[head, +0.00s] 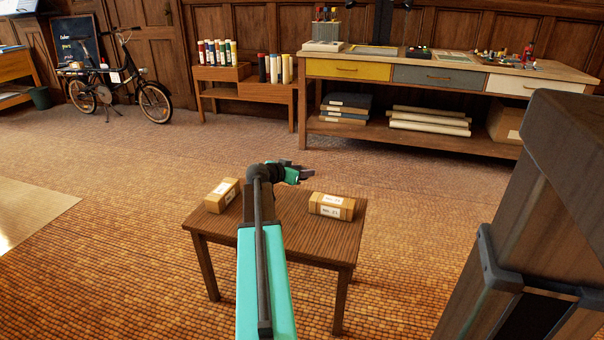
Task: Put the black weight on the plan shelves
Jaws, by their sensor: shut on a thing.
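My gripper (297,173) is above the back edge of a small wooden table, seen from behind and partly hidden by my teal arm. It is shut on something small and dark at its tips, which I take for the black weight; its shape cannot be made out. No other black weight is clear in view. A low stepped wooden unit (222,92) with rolled tubes stands at the back wall. The long bench's lower shelf (350,130) holds dark flat boxes and rolled sheets. I cannot tell for certain which of these is the plan shelves.
The small table (280,238) bears two labelled tan boxes, one left (222,195) and one right (332,206). The long bench (445,73) has drawers and a cluttered top. A bicycle (118,82) stands at the back left. Open tiled floor lies between table and furniture.

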